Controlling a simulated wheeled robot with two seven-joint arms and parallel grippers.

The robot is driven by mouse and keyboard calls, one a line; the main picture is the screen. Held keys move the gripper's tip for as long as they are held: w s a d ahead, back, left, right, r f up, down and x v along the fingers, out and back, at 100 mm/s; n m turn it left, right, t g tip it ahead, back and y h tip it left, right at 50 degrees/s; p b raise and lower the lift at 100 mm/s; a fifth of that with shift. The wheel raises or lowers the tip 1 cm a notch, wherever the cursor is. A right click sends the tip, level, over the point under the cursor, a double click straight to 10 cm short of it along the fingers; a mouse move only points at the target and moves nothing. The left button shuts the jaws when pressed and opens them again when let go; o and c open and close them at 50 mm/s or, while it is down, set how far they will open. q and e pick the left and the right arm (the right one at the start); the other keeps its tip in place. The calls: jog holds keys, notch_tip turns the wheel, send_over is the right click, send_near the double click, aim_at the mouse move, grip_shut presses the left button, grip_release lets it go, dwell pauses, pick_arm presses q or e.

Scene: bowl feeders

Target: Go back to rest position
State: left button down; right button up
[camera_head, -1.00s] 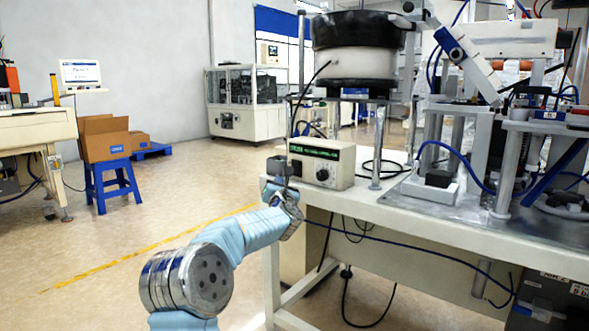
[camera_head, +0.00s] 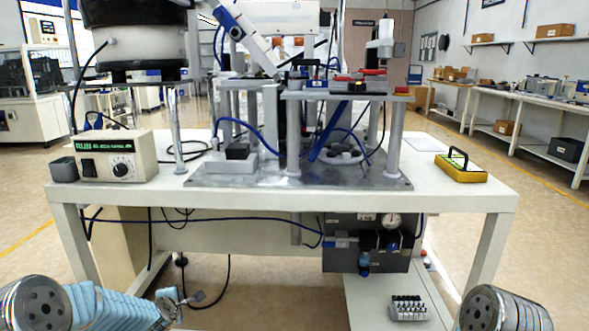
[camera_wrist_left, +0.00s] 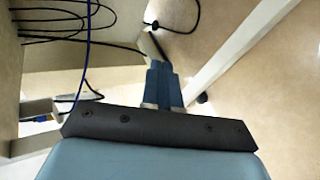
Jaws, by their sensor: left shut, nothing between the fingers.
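My left gripper (camera_head: 192,298) is low in front of the workbench, below the tabletop level, at the bottom left of the head view. It is shut and empty. Its closed blue fingers also show in the left wrist view (camera_wrist_left: 163,82), pointing toward the floor and the bench's white leg. My right gripper is not in view; only a round joint of my right arm shows at the bottom right of the head view.
The white workbench (camera_head: 455,196) carries a controller box (camera_head: 117,157), a grey cup (camera_head: 64,169), a bowl feeder (camera_head: 130,40), a metal fixture and a yellow device (camera_head: 460,167). Cables hang under it. A small rack (camera_head: 408,308) sits on a low shelf. Floor is open at both sides.

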pick_arm(q)
jog(key=s+d+f+m+g+h+p, duration=0.1)
jog(key=s+d+f+m+g+h, duration=0.35)
jog(key=s+d+f+m, duration=0.9)
jog(key=s+d+f+m+g, duration=0.2)
jog(key=s+d, duration=0.1)
jog(key=s, duration=0.4)
jog(key=s+d+f+m+g+h, duration=0.1)
jog(key=s+d+f+m+g, duration=0.1)
jog(key=s, duration=0.6)
jog(key=s+d+f+m+g+h, duration=0.1)
jog(key=s+d, duration=0.3)
jog(key=s, duration=0.4)
jog(key=shift+d+f+m+g+p, duration=0.15)
jog(key=shift+f+m+g+p, duration=0.35)
jog(key=shift+g, duration=0.25)
jog(key=shift+w+r, duration=0.1)
dwell(3.5)
